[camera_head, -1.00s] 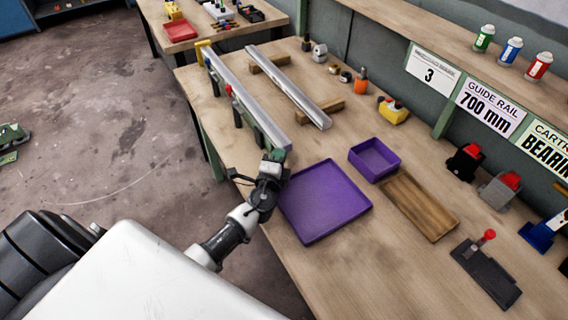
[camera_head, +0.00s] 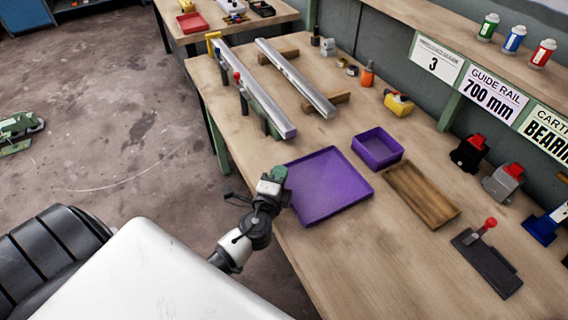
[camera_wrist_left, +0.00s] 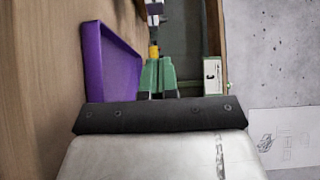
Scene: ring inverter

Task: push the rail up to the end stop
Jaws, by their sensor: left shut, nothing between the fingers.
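The grey metal rail (camera_head: 256,92) lies in a row of dark supports along the left edge of the workbench. A yellow end stop (camera_head: 213,40) stands at its far end; whether the rail touches it is too small to tell. My left gripper (camera_head: 278,173) is near the bench edge beside the purple tray, short of the rail's near end with a visible gap. Its green fingers (camera_wrist_left: 158,76) are together and empty in the left wrist view. My right gripper is not in view.
A second rail (camera_head: 293,76) lies on two wooden blocks to the right. A large purple tray (camera_head: 328,187), a small purple bin (camera_head: 377,147) and a wooden tray (camera_head: 420,195) sit on the bench. A red-knobbed device (camera_head: 487,262) stands nearer.

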